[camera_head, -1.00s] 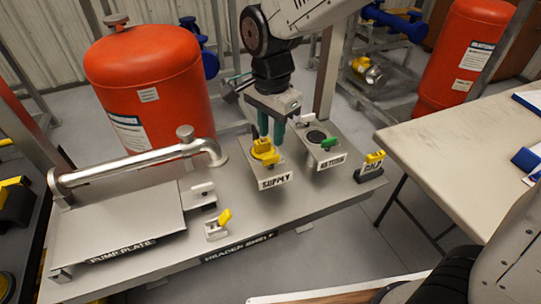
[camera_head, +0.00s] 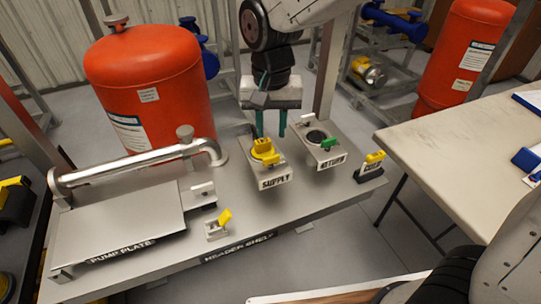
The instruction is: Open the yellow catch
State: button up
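A small yellow lever catch (camera_head: 221,218) stands tilted up on a pale base at the front edge of the header shelf (camera_head: 255,222), right of the pump plate. Another yellow piece (camera_head: 263,147) sits on the SUPPLY block, and a third (camera_head: 374,157) is on a dark stand at the shelf's right end. The frames do not label which is the catch. My gripper (camera_head: 270,131) points down above the back of the SUPPLY block, its two green fingers apart with nothing seen between them. Whether a fingertip touches the block is unclear.
A white-handled latch (camera_head: 203,193) is beside the pump plate (camera_head: 115,213). A silver pipe (camera_head: 135,164) crosses behind the plate. The RETURN block (camera_head: 330,152) has a green lever (camera_head: 328,143). A red tank (camera_head: 150,85) stands behind; a table (camera_head: 465,135) is at right.

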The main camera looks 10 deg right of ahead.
jog(key=shift+n, duration=0.3)
jog(key=n, duration=0.2)
jog(key=r+n, duration=0.1)
jog(key=shift+n, duration=0.4)
jog(key=shift+s+f, duration=0.1)
jog(key=s+d+r+m, duration=0.1)
jog(key=s+d+r, duration=0.2)
jog(key=s+d, duration=0.6)
jog(key=s+d+r+m+t, duration=0.1)
jog(key=s+d+r+m, duration=0.1)
jog(key=s+d, duration=0.8)
jog(key=shift+s+d+r, duration=0.15)
jog(key=shift+d+r, duration=0.35)
jog(key=shift+d, duration=0.5)
